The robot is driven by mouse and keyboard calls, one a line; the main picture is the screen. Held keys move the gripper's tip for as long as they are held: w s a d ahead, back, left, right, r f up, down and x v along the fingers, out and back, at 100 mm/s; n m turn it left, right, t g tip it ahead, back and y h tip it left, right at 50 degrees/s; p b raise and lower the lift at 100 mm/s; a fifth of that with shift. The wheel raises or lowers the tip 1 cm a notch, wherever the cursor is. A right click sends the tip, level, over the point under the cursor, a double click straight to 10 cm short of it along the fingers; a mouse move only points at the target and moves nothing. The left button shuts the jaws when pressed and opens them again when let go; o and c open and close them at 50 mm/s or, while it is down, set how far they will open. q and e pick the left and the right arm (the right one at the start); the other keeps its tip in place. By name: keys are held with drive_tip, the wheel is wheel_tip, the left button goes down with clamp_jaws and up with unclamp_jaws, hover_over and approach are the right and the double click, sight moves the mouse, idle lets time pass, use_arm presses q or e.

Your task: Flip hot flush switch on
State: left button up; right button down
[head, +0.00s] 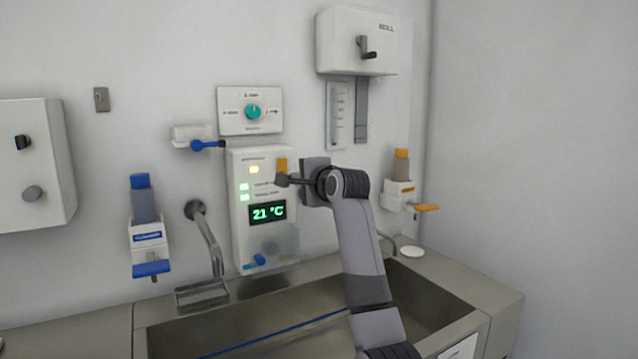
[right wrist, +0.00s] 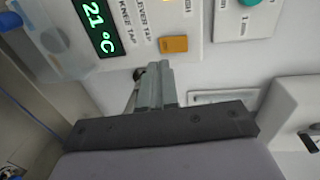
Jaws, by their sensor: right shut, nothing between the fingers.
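The white control panel (head: 242,222) is on the wall above the sink, with a green 21 °C display (head: 267,212). An orange switch (head: 282,165) is at its upper right; it also shows in the right wrist view (right wrist: 174,44). I cannot read a hot flush label. My right gripper (head: 280,180) is shut and empty, its fingertips just below the orange switch in the head view. In the right wrist view the fingertips (right wrist: 155,70) are close to the switch; I cannot tell whether they touch the panel. My left gripper is not in view.
A teal dial box (head: 235,118) is above the panel, with a blue lever (head: 208,145) to its left. Blue (head: 145,225) and orange-topped (head: 400,180) dispensers flank it. A tap (head: 208,240) hangs over the steel sink (head: 440,285). The wall at right is clear.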

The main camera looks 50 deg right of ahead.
drive_tip(key=b+v, duration=0.1)
drive_tip(key=v, duration=0.6)
drive_tip(key=shift+s, duration=0.25)
drive_tip(key=shift+a, duration=0.1)
